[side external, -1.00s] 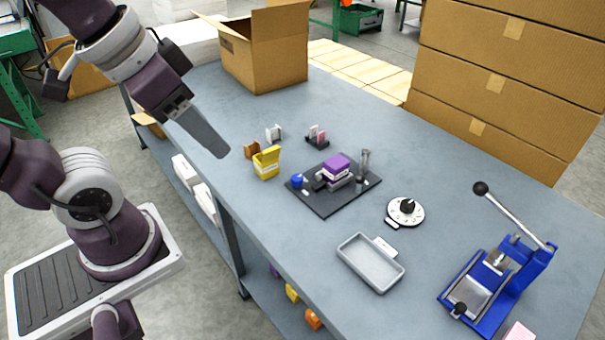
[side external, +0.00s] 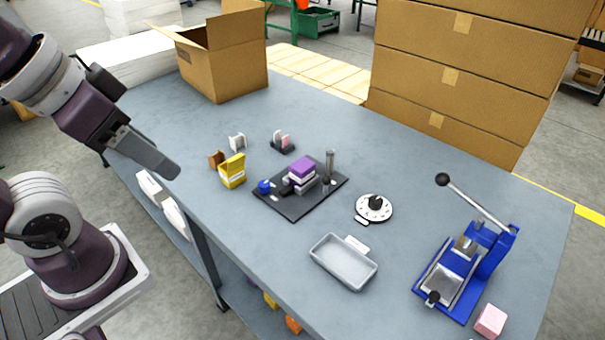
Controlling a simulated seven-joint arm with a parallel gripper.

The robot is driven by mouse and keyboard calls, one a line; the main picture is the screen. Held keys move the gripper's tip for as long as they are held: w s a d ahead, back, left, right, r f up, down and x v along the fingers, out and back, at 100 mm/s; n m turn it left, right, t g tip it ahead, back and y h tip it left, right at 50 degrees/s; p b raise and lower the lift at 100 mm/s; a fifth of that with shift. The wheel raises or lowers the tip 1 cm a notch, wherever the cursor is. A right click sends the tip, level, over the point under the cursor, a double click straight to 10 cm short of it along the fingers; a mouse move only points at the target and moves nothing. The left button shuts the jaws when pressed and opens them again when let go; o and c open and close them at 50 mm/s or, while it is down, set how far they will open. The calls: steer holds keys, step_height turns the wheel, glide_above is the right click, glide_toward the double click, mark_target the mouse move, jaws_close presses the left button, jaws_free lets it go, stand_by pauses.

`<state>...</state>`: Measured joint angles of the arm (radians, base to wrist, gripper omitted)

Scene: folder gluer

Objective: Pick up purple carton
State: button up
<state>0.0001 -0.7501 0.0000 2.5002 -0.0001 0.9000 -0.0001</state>
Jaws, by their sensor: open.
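The purple carton (side external: 302,167) lies flat on a black fixture plate (side external: 290,202) near the middle of the table, with a pale layer showing at its side. Beside it on the plate are a small blue part (side external: 264,187) and an upright metal post (side external: 329,165). My gripper (side external: 172,170) is open and empty, above the table's left edge. It is well left of the carton and apart from it. Its fingers overlap in this view, so the gap between them is hidden.
A yellow carton (side external: 232,171) stands between my gripper and the plate, with small holders (side external: 283,141) behind. A grey tray (side external: 343,262), a round dial (side external: 374,208) and a blue lever press (side external: 465,270) are to the right. An open cardboard box (side external: 240,75) stands at the back.

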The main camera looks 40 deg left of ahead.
steer(key=shift+o, duration=0.5)
steer(key=shift+o, duration=1.2)
